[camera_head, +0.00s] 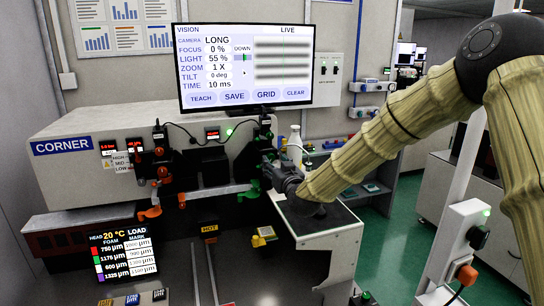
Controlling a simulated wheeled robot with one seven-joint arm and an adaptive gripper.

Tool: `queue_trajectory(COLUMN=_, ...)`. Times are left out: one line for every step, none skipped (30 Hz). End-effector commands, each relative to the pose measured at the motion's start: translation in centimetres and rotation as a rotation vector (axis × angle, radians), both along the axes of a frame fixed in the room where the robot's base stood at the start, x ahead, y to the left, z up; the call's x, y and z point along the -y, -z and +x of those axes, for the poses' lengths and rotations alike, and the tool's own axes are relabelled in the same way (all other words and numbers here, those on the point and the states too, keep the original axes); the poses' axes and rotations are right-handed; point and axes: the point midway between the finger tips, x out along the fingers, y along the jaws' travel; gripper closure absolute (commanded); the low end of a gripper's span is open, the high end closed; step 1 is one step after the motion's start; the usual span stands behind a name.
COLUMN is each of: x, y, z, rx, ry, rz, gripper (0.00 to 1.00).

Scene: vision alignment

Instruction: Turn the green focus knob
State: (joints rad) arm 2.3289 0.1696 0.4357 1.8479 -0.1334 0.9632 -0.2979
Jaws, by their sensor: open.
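My gripper (270,172) is dark and reaches in from the right to the right end of the white CORNER machine (75,170). It is open, with its fingertips close to small dark and green parts on the machine's right side. One green part (253,190) shows just left of and below the fingers. I cannot tell which green part is the focus knob, or whether the fingers touch it. The gripper and wrist hide part of this area. The VISION screen (245,66) above reads FOCUS 0 % and LIGHT 55 %.
Orange-handled fittings (150,212) hang along the machine's front. A grey bench (335,222) stands under my wrist, with a white bottle (294,145) behind the gripper. A smaller dark display (125,255) is at lower left.

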Motion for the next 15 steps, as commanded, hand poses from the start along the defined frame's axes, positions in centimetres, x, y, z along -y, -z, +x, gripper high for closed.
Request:
queue_trajectory(x=-0.2, y=-0.3, z=0.8, rx=0.001, ry=0.001, rz=0.0, gripper=0.52)
queue_trajectory(x=-0.3, y=-0.2, z=1.3, rx=0.001, ry=0.002, rz=0.0, gripper=0.52)
queue_trajectory(x=-0.4, y=-0.2, z=1.8, rx=0.001, ry=0.002, rz=0.0, gripper=0.52)
queue_trajectory(x=-0.5, y=-0.3, z=2.2, rx=0.001, ry=0.003, rz=0.0, gripper=0.52)
queue_trajectory(x=-0.6, y=-0.2, z=2.5, rx=0.0, ry=0.003, rz=0.0, gripper=0.52)
queue_trajectory(x=-0.7, y=-0.2, z=3.0, rx=0.0, ry=0.003, rz=0.0, gripper=0.52)
queue_trajectory(x=-0.8, y=-0.2, z=3.3, rx=0.001, ry=0.003, rz=0.0, gripper=0.52)
queue_trajectory(x=-0.9, y=-0.2, z=3.6, rx=0.001, ry=0.003, rz=0.0, gripper=0.52)
queue_trajectory(x=-1.0, y=-0.2, z=3.9, rx=0.001, ry=0.003, rz=0.0, gripper=0.52)
queue_trajectory(x=-1.1, y=-0.2, z=4.1, rx=0.002, ry=0.003, rz=0.001, gripper=0.52)
queue_trajectory(x=-1.1, y=-0.1, z=4.3, rx=0.001, ry=0.003, rz=0.0, gripper=0.52)
queue_trajectory(x=-1.2, y=-0.1, z=4.5, rx=0.0, ry=0.003, rz=0.0, gripper=0.52)
queue_trajectory(x=-1.2, y=0.0, z=4.6, rx=0.0, ry=0.003, rz=0.0, gripper=0.52)
queue_trajectory(x=-1.1, y=0.0, z=4.7, rx=0.0, ry=0.004, rz=0.0, gripper=0.52)
queue_trajectory(x=-1.1, y=0.0, z=4.8, rx=0.0, ry=0.004, rz=0.0, gripper=0.52)
